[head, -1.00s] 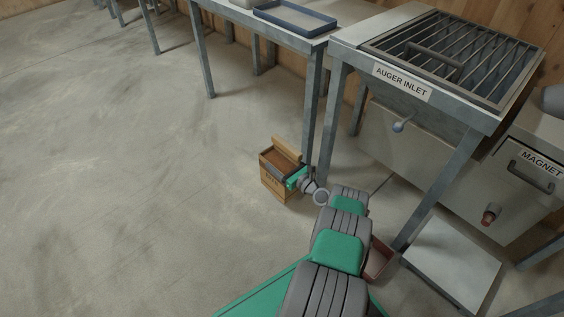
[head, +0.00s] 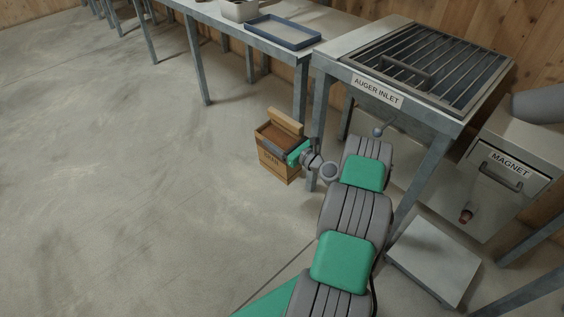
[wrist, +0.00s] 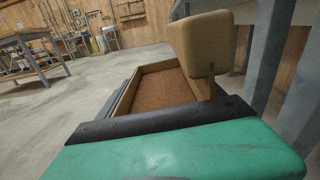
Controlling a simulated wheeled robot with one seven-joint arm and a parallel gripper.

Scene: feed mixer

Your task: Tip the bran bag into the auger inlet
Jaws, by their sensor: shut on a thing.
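The bran bag (head: 270,160) is a tan, box-shaped bag with dark lettering, open at the top and full of brown bran. My gripper (head: 292,153) is shut on its right side. The bag is upright, left of the auger inlet stand and well below its top. In the wrist view the bran (wrist: 160,90) lies level inside the bag, behind my green and dark finger (wrist: 165,122). The auger inlet (head: 440,65) is a barred grate with a handle, set in a metal table top at the upper right.
The inlet's label (head: 377,92) faces me, with a grey metal leg (head: 322,105) close right of the bag. A table with a blue tray (head: 283,32) stands behind. A magnet box (head: 510,170) is at right. The floor at left is clear.

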